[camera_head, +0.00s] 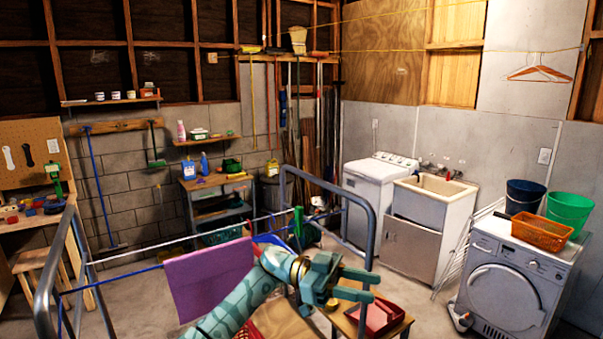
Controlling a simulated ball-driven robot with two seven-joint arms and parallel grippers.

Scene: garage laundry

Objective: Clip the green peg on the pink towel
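The pink towel (208,279) hangs from the nearer blue line, left of the middle. Its lower right part is hidden behind my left arm. The green peg (298,222) stands upright where the white line passes, just above my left wrist in the picture. I cannot tell whether it is clipped to that line. My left gripper (362,284) points right, with its fingers apart and nothing seen between them. It is to the right of the towel and below right of the peg in the picture. My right gripper is not in view.
A metal rail frame (369,240) carries the lines. A small wooden table with a red tray (383,318) stands below my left gripper. A washer (379,170), a sink cabinet (412,247) and a front-loading machine (510,295) stand at right.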

